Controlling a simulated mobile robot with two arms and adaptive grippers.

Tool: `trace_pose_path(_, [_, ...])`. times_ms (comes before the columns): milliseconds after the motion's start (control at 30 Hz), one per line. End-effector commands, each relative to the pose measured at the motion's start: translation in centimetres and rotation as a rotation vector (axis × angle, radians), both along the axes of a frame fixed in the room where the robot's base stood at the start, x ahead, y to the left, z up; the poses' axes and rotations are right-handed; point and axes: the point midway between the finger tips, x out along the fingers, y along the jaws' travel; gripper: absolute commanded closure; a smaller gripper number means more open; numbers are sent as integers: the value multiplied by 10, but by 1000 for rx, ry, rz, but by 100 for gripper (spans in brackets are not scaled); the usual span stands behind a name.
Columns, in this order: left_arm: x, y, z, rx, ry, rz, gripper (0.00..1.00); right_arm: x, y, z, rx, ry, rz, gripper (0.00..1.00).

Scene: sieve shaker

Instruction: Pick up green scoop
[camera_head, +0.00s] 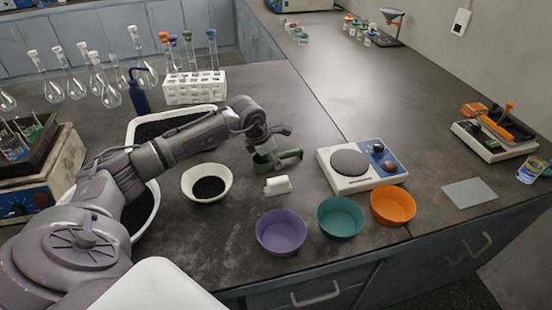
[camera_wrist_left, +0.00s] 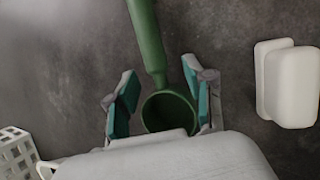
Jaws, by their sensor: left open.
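The green scoop (camera_head: 288,155) lies on the dark bench near the middle, with its handle pointing right in the head view. In the left wrist view, its round cup (camera_wrist_left: 169,110) sits between the fingers and its handle (camera_wrist_left: 147,40) runs up and away. My left gripper (camera_head: 270,150) is open, its teal-padded fingers (camera_wrist_left: 160,100) on either side of the cup, with a gap on the left side and the right finger close to the cup. Whether the right finger touches it, I cannot tell. My right gripper is not in view.
A small white block (camera_head: 278,185) lies just in front of the scoop. A white bowl of black grains (camera_head: 190,172) is to the left. Purple (camera_head: 282,243), teal (camera_head: 341,229) and orange (camera_head: 393,217) bowls line the front. A scale (camera_head: 335,183) stands right, a tube rack (camera_head: 194,98) behind.

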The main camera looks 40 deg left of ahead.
Motion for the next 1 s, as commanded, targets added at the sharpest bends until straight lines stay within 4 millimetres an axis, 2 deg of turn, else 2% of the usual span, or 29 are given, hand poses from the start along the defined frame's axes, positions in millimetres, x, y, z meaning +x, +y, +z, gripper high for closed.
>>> trace_pose_path(267, [1, 0, -3, 1, -1, 1, 49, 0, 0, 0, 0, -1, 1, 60])
trace_pose_path(567, [1, 0, -2, 1, -1, 0, 99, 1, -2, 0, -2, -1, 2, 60])
trace_pose_path(1000, [2, 0, 3, 0, -3, 0, 100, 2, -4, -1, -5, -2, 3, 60])
